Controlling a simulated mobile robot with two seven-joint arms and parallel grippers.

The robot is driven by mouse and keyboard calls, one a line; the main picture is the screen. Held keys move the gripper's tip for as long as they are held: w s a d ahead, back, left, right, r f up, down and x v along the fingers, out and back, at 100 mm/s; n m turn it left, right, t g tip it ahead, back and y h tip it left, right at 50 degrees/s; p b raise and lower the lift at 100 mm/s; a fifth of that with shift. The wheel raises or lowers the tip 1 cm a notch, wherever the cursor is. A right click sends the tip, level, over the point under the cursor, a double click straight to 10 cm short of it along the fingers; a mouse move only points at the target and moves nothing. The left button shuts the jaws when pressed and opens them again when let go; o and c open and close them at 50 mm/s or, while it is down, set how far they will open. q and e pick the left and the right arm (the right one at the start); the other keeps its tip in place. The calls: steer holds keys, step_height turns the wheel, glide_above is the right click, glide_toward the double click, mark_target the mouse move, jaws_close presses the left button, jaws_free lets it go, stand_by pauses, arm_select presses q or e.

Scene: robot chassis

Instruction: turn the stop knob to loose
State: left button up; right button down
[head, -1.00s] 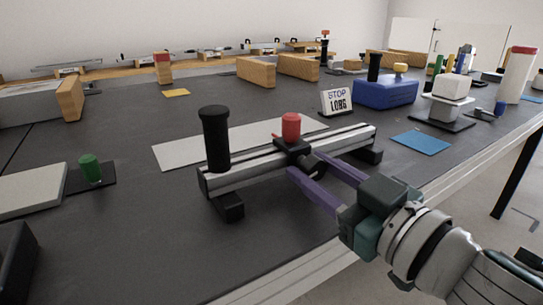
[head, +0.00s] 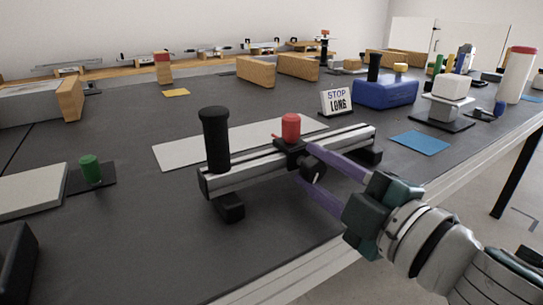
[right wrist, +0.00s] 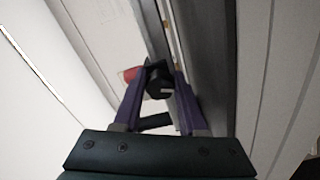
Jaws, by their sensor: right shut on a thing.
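The stop knob (head: 313,169) is a small black round knob on the front of the carriage that sits on the metal rail (head: 255,165). The right gripper's fingers (right wrist: 160,88) flank the knob in the right wrist view too. A red cap (head: 291,126) stands on top of the carriage. My left gripper is not in view.
A black upright post (head: 215,138) stands at the rail's left end. A sign (head: 337,103) reading "STOP LONG" stands behind the rail. A blue box (head: 385,94) and a white block (head: 451,86) are at the back right. The table's front edge runs below my right arm.

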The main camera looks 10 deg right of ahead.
steer(key=shift+n, duration=2.2)
steer(key=shift+c, duration=2.2)
jaws_free()
steer(key=v, duration=1)
steer(key=shift+r, duration=0.1)
